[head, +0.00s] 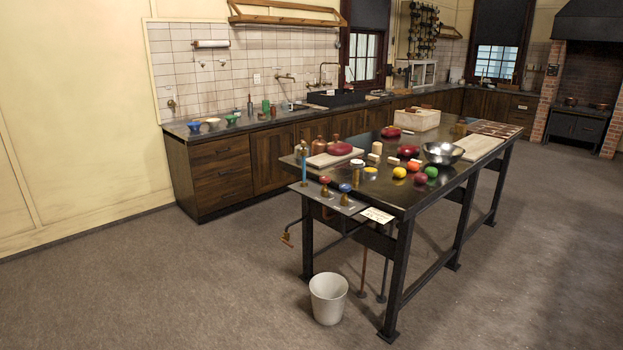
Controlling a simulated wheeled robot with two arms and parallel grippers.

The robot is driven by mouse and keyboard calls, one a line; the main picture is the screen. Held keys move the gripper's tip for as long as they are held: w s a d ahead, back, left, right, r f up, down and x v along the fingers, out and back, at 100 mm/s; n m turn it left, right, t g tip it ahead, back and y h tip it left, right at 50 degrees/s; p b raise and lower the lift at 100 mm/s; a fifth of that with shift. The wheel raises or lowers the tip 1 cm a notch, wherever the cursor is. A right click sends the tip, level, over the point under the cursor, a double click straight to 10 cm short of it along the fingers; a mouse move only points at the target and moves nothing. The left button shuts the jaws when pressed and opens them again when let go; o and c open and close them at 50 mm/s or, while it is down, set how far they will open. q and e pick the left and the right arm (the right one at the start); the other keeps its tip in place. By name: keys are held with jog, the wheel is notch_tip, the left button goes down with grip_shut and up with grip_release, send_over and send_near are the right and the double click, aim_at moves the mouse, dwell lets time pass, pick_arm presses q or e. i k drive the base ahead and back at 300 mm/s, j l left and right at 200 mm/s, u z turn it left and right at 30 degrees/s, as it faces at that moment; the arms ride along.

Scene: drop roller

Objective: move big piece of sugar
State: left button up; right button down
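I cannot tell for sure which item is the big piece of sugar. A glossy dark red lump (340,149) lies at the right end of a pale board (325,160) on the near left of the dark worktable (450,182). Two similar red lumps lie farther back, one near the wooden box (390,131) and one left of the metal bowl (408,150). A small cream block (377,148) stands between them, with smaller pale pieces around it. Neither of my grippers is in view.
A metal bowl (443,153) and several coloured balls (414,167) sit on the table. A wooden box (417,119) stands at its back. A white bucket (328,298) stands on the floor by the near table leg. The floor at left and in front is clear.

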aim_at(341, 149)
jog(key=i+l+z, duration=0.15)
jog(key=i, duration=0.3)
jog(key=i+l+z, duration=0.2)
jog(key=i, duration=0.3)
jog(key=j, duration=0.1)
